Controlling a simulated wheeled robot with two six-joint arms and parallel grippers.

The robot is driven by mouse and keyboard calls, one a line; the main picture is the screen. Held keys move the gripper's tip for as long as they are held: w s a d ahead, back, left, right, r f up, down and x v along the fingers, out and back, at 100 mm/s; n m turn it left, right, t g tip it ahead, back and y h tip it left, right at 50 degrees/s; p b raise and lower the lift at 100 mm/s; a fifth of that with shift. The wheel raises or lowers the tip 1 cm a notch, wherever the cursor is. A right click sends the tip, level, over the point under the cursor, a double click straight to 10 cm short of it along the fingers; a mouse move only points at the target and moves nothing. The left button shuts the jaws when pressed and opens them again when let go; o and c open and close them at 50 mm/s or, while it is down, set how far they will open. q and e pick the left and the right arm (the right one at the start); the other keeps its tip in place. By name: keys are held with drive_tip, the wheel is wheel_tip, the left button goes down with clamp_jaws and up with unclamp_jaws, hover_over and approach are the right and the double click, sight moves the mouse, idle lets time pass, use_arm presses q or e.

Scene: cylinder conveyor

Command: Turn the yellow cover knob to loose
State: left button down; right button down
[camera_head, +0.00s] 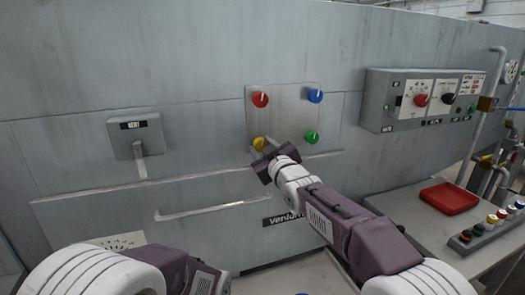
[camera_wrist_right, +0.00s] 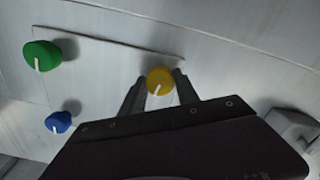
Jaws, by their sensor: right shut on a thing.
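The yellow cover knob (camera_head: 259,143) sits at the lower left corner of a square cover plate (camera_head: 284,108) on the grey machine wall. My right gripper (camera_head: 262,147) reaches it from the front right and is shut on it. In the right wrist view the yellow knob (camera_wrist_right: 160,80) lies between the two fingertips (camera_wrist_right: 158,82), with a pale pointer mark on its face. A red knob (camera_head: 260,99), a blue knob (camera_head: 315,95) and a green knob (camera_head: 311,137) sit at the plate's other corners. My left gripper is out of view; only part of my left arm shows at the bottom left.
A control box (camera_head: 418,99) with red and black knobs juts from the wall at the right. A vent handle (camera_head: 137,136) sticks out at the left. A red tray (camera_head: 450,198) and a button strip (camera_head: 488,229) lie on the bench at the right. Pipes stand at the far right.

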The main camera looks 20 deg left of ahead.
drive_tip(key=shift+f+n, duration=0.2)
drive_tip(key=shift+n, duration=0.2)
drive_tip(key=c, duration=0.9)
unclamp_jaws()
drive_tip(key=shift+r, duration=0.1)
drive_tip(key=b+v, duration=0.1)
drive_tip(key=v, duration=0.8)
drive_tip(key=shift+b, duration=0.4)
